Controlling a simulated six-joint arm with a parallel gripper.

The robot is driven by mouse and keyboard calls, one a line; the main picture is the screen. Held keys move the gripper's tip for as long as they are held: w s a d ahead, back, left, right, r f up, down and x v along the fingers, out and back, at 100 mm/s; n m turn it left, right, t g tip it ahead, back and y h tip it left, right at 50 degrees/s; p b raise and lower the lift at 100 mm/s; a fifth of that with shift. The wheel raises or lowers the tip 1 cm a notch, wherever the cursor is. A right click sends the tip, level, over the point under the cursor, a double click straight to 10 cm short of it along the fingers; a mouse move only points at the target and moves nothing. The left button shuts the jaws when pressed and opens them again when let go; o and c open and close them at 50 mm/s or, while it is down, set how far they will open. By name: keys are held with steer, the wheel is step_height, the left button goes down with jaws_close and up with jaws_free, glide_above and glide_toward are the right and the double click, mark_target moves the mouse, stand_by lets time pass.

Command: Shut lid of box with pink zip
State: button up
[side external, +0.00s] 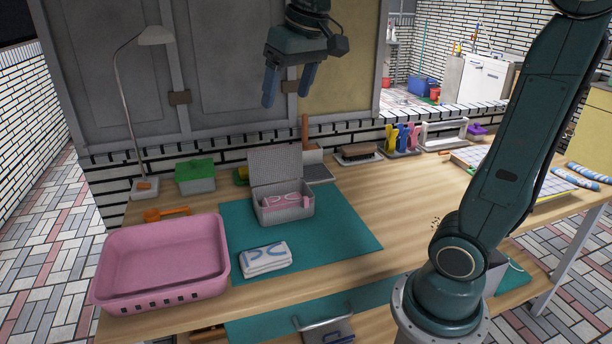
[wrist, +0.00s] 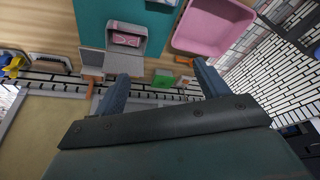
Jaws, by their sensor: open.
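A grey woven box (side external: 287,212) stands on the teal mat near the back of the table. Its lid (side external: 276,166) is raised, standing up at the back edge. A pink zip pouch (side external: 284,200) shows inside the box. In the wrist view the box (wrist: 140,27), its lid (wrist: 106,62) and the pink pouch (wrist: 126,39) appear at the top. My gripper (side external: 290,85) is open and empty, pointing down, high above and behind the box. In the wrist view its two fingers (wrist: 160,95) are spread wide, with nothing between them.
A pink tub (side external: 165,262) is at left, with a folded white cloth (side external: 265,259) on the teal mat (side external: 345,240). A green-lidded box (side external: 196,176) and a lamp (side external: 130,110) stand back left. A brush (side external: 358,153) lies behind. The mat's right side is clear.

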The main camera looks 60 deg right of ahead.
steer(key=w+d+r+m+g, duration=0.1)
steer(key=w+d+m, duration=0.1)
steer(key=w+d, duration=0.55)
steer(key=m+g, duration=0.3)
steer(key=m, duration=0.1)
glide_above(275, 163)
steer(key=w+d, duration=0.2)
steer(key=d, duration=0.1)
step_height(275, 163, down, 13)
steer(key=shift+w+r+y, duration=0.1)
steer(key=shift+w+y, duration=0.05)
steer(key=shift+y, duration=0.15)
steer(key=shift+f, duration=0.25)
steer(key=shift+f, duration=6.65)
